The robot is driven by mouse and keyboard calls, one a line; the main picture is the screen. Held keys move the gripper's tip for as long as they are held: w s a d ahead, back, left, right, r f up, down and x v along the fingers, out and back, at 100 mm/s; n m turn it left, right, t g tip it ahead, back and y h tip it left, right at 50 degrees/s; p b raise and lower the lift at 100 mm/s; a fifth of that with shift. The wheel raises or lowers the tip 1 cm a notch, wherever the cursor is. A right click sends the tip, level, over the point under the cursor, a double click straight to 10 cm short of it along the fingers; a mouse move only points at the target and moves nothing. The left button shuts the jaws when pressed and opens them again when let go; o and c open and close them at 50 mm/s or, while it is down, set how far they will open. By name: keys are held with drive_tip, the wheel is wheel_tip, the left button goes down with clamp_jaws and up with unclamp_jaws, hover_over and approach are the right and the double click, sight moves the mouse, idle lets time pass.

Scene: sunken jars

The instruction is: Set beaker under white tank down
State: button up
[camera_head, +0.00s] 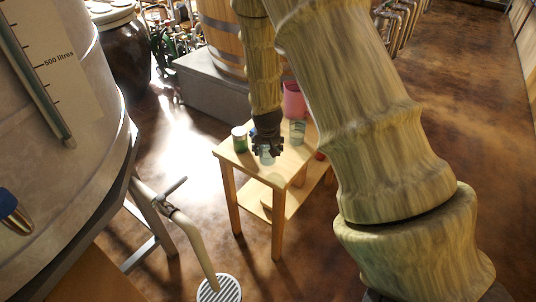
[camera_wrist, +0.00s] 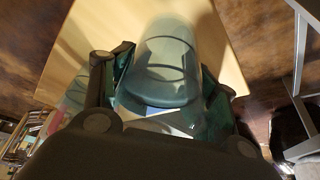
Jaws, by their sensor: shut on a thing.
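My gripper (camera_head: 266,146) points down over the front part of a small wooden table (camera_head: 247,165). It is shut on a clear glass beaker (camera_head: 267,158). The beaker (camera_wrist: 166,62) also shows in the wrist view, between the two fingers of my gripper (camera_wrist: 160,92), with the pale table top behind it. I cannot tell whether the beaker's base touches the table. A large whitish tank (camera_head: 60,130) marked "500 litres" fills the left of the head view. Its valve and outlet pipe (camera_head: 192,235) run down toward the floor, left of the table.
A green jar with a pale lid (camera_head: 239,139) stands left of my gripper on the table. A clear glass vessel (camera_head: 297,130) and a pink container (camera_head: 293,101) are to the right. A round floor grate (camera_head: 219,289) lies below the outlet pipe. A wooden barrel (camera_head: 222,40) stands behind.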

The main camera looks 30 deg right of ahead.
sight(268, 154)
drive_tip(key=shift+f, duration=1.8)
drive_tip(key=o, duration=1.4)
drive_tip(key=shift+r, duration=0.1)
